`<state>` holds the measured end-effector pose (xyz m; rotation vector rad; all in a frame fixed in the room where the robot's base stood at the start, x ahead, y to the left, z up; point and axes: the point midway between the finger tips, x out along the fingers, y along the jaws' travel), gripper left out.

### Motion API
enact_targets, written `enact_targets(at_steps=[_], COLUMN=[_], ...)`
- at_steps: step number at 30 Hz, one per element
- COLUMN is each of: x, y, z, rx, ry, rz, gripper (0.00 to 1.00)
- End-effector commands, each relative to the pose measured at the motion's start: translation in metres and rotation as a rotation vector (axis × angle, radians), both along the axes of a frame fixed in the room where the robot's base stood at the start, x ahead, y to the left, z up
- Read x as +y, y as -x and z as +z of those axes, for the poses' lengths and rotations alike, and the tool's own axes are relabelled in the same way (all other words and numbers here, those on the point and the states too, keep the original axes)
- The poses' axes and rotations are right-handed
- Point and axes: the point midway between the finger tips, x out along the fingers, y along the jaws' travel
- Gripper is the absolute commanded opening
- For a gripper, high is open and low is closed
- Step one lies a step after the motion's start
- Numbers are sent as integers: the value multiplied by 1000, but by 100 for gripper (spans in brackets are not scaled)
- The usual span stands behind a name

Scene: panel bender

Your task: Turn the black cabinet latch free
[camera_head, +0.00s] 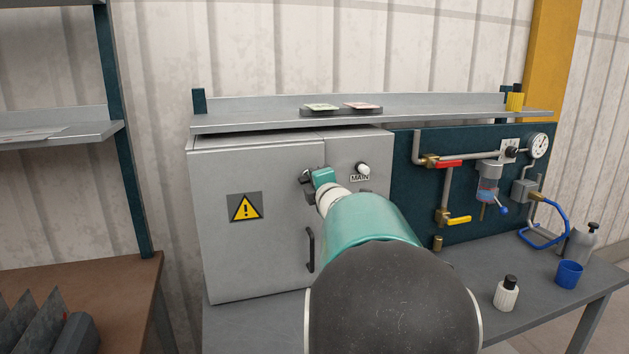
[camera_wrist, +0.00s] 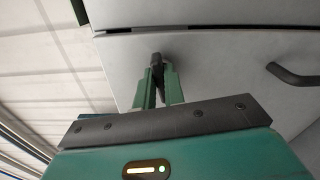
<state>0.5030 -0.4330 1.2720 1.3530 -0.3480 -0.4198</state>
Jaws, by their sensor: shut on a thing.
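The grey cabinet (camera_head: 260,262) stands on the bench with its door closed. The black latch (camera_wrist: 157,60) shows at the fingertips in the wrist view. It stands out from the grey panel near the door's edge. My gripper (camera_wrist: 158,82) has its two green fingers on either side of the latch and is shut on it. In the head view my gripper (camera_head: 318,176) reaches the latch's place at the upper right of the door, and my own arm hides part of the cabinet front. How far the latch is turned is hard to tell.
A black door handle (camera_head: 311,249) sits below the latch. A white knob (camera_head: 362,169) marked MAIN is to the right. A shelf (camera_head: 440,119) runs above the cabinet. Pipes with a red valve lever (camera_head: 447,163) are on the right, above a white bottle (camera_head: 507,294) and blue cup (camera_head: 568,274).

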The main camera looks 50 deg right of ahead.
Motion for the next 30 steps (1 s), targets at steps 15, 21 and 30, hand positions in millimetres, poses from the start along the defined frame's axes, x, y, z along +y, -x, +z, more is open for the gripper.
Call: enact_targets(at_steps=[15, 21, 30], x=[0, -1, -1], y=[1, 0, 0], z=[-1, -1, -1], rx=[-96, -99, -98], ry=[-172, -178, -178], rz=[-1, -1, -1], gripper=[0, 0, 29])
